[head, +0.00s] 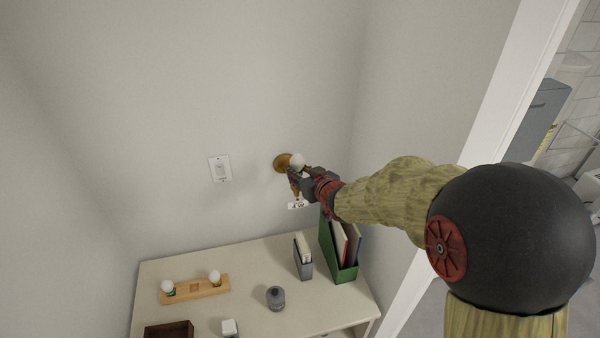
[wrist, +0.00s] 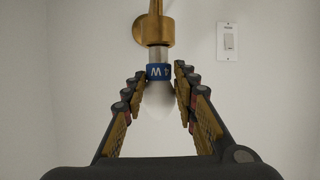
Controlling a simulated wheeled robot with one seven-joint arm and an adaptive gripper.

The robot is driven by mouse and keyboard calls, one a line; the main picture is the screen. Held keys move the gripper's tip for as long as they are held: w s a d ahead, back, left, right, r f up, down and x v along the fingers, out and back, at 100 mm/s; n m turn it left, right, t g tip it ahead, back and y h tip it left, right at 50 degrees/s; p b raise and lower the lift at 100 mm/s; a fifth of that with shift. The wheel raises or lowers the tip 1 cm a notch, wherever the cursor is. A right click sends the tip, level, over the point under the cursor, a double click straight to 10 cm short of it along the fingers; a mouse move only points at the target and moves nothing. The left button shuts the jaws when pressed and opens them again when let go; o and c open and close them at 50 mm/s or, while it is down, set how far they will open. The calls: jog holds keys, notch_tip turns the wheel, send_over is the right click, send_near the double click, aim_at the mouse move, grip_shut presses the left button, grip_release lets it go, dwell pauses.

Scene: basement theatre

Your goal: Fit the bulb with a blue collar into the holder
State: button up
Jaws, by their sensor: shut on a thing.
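The bulb with a blue collar (wrist: 158,98) is between the fingers of my gripper (wrist: 160,82). It has a white globe, and its blue collar carries a "W" marking. Its silver base points up at the brass holder (wrist: 155,30) in the wrist view. The base meets the holder's lower end there, with part of the silver still showing; I cannot tell how deep it sits. In the head view the brass holder (head: 282,163) is on the wall, with a white globe (head: 297,160) beside it at my gripper (head: 299,174). My gripper is shut on the bulb.
A light switch (head: 220,168) is left of the holder. Below, the desk (head: 250,262) carries a wooden rack (head: 195,291) with two white bulbs, a grey jar (head: 276,298), a grey file box (head: 303,262) and a green file holder (head: 341,262). A doorway opens at right.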

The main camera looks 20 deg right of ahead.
jog(key=shift+f+b, duration=0.95)
jog(key=shift+f, duration=0.2)
jog(key=o, duration=1.2)
jog(key=shift+c, duration=0.2)
jog(key=shift+s, duration=0.1)
jog(key=v, duration=1.2)
jog(key=shift+f, duration=0.15)
